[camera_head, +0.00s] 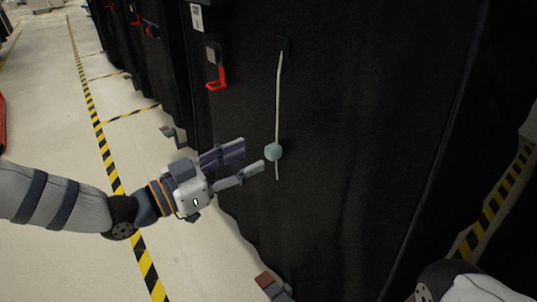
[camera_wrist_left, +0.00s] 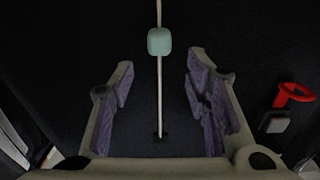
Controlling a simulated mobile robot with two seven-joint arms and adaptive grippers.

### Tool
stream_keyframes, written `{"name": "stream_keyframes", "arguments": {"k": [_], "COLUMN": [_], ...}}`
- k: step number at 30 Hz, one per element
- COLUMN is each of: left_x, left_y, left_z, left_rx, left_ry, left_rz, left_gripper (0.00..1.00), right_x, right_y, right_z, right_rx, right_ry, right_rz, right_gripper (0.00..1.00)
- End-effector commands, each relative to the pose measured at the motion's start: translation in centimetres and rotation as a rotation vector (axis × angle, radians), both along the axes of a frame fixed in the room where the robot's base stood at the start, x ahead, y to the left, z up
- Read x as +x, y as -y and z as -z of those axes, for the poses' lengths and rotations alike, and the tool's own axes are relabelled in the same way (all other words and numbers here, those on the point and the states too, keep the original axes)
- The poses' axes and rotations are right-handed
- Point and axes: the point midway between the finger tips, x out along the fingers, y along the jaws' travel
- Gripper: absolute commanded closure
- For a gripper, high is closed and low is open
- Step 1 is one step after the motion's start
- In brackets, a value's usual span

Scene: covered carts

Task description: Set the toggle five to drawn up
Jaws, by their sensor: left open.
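The toggle (camera_head: 274,152) is a small pale teal block on a thin whitish cord (camera_head: 278,95) that runs down the black cover (camera_head: 350,120) of a cart. It sits low on the cord, with a short length of cord below it. The toggle also shows in the left wrist view (camera_wrist_left: 160,41), just beyond the fingertips. My left gripper (camera_head: 253,158) is open, with its fingers pointing at the cord just left of the toggle. In the left wrist view the cord runs between the two fingers (camera_wrist_left: 162,75), and nothing is held. My right gripper is not in view.
A red hook-shaped handle (camera_head: 217,79) is on the cart's left edge, above my left gripper; a white label (camera_head: 197,17) is above it. More black-covered carts stand behind. Yellow-black floor tape (camera_head: 92,110) runs along the open floor at left.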

Motion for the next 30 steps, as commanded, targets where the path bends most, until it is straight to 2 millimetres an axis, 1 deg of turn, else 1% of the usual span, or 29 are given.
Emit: {"name": "stream_keyframes", "arguments": {"k": [1, 3, 7, 11, 17, 18, 20, 21, 23, 24, 28, 30], "left_x": [0.7, 1.6, 2.8, 3.3, 3.3, 3.3, 3.3, 3.3, 3.3, 3.3, 3.3, 3.3], "left_y": [1.1, 2.3, 3.9, 4.6, 4.7, 4.7, 4.7, 4.7, 4.7, 4.7, 4.6, 4.7], "left_z": [0.5, 0.5, 0.4, 0.2, 0.1, 0.1, 0.1, 0.1, 0.2, 0.2, 0.2, -0.2], "left_rx": [-0.001, 0.001, 0.000, 0.000, 0.000, 0.000, 0.000, 0.000, 0.001, 0.001, 0.001, 0.001], "left_ry": [-0.003, -0.004, -0.005, -0.005, -0.005, -0.005, -0.005, -0.005, -0.006, -0.006, -0.006, -0.004], "left_rz": [0.002, 0.001, 0.000, 0.000, 0.000, 0.000, 0.000, 0.000, 0.000, 0.000, 0.000, 0.000], "left_gripper": [0.57, 0.57, 0.57, 0.57, 0.57, 0.59, 0.73, 0.82, 0.95, 1.00, 1.00, 1.00], "right_x": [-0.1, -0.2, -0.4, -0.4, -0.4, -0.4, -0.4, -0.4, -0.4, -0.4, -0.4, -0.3], "right_y": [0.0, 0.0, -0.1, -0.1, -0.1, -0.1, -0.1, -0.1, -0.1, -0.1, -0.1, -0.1], "right_z": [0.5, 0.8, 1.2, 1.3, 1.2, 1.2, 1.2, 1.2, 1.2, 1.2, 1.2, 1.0], "right_rx": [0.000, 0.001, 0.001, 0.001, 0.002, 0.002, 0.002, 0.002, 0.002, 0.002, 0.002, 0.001], "right_ry": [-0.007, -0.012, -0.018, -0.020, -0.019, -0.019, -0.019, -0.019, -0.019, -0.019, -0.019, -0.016], "right_rz": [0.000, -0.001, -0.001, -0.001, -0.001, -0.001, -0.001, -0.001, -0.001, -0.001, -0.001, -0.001], "right_gripper": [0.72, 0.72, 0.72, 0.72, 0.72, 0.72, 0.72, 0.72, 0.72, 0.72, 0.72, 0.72]}}
